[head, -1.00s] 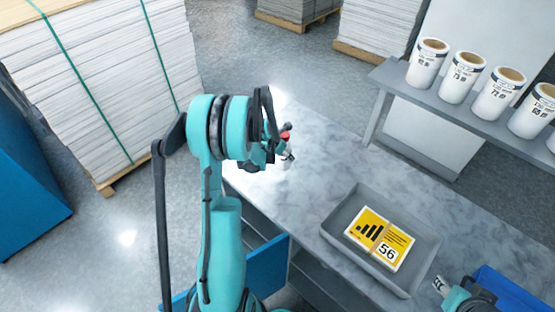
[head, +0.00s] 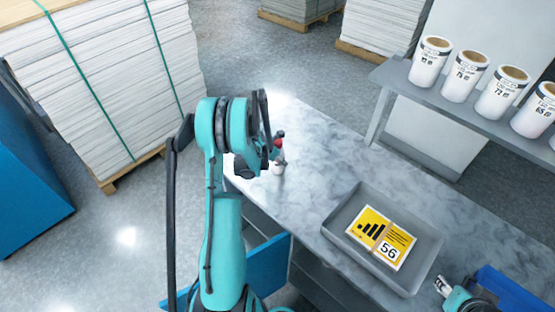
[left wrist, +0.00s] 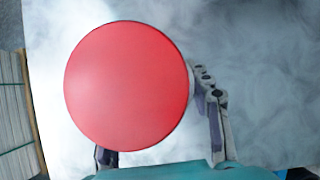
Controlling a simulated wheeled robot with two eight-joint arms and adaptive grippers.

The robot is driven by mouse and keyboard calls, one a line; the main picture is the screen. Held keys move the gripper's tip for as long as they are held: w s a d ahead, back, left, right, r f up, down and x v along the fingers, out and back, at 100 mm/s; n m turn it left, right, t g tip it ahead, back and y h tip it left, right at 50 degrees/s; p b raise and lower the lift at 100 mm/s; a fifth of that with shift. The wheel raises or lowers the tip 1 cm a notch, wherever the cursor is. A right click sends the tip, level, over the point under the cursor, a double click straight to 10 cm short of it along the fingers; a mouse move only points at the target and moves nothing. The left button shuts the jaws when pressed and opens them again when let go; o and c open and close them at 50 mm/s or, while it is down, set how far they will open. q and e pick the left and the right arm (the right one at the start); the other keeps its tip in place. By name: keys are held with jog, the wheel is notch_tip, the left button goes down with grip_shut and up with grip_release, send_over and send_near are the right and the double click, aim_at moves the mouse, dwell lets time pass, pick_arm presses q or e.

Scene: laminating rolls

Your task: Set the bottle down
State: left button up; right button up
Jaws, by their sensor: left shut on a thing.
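The bottle (head: 278,166) is small and white with a red cap, near the left end of the grey marble-look worktop (head: 310,150). In the left wrist view its round red cap (left wrist: 126,86) fills much of the picture and hides the bottle's body. My left gripper (head: 275,148) is shut on the bottle, with fingers beside it below the cap. The bottle looks upright. I cannot tell whether its base touches the worktop. My right gripper (head: 446,289) is at the lower right, beside the grey tray; whether it is open or shut does not show clearly.
A grey tray (head: 338,219) holds a yellow and white pack marked 56 (head: 381,238). A blue bin (head: 510,290) is at the lower right. White rolls (head: 466,76) stand on a shelf (head: 420,95). Strapped paper stacks (head: 100,85) stand behind. The worktop between bottle and tray is clear.

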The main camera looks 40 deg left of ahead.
pick_arm(q)
jog(key=o, duration=1.6)
